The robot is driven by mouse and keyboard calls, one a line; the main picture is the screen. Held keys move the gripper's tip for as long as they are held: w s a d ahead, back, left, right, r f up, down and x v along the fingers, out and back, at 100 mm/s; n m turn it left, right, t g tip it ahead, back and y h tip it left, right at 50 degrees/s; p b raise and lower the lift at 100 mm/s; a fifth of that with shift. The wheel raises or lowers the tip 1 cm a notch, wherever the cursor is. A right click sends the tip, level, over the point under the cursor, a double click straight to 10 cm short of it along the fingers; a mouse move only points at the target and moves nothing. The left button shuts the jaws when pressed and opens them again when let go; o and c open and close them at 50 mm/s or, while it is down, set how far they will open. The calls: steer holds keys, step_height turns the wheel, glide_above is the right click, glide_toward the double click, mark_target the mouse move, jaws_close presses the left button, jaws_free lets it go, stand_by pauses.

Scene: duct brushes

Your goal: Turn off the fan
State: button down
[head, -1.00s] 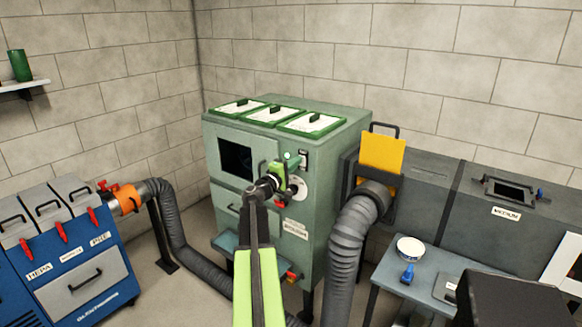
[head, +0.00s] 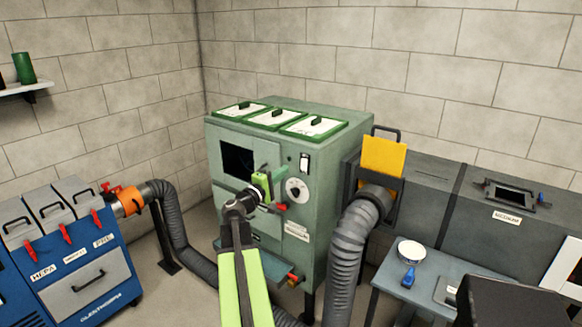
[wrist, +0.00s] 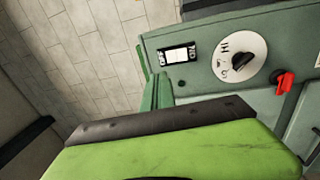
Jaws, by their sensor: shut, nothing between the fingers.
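The green cabinet (head: 325,210) stands in the middle of the head view. The wrist view shows the switch (wrist: 178,54), the dial (wrist: 240,58) and a small dark round lamp (wrist: 182,84). My gripper (head: 262,187) is shut and empty, left of and below the switch in the head view. It appears apart from the switch.
A red handle (wrist: 284,82) sits beside the dial. A grey hose (head: 350,245) rises right of the cabinet. A blue unit (head: 85,265) stands left, and a small table (head: 435,272) with a bowl stands right.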

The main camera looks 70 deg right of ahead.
steer(key=v, duration=0.2)
steer(key=r+v, duration=0.1)
steer(key=v, duration=0.1)
steer(key=shift+a, duration=0.15)
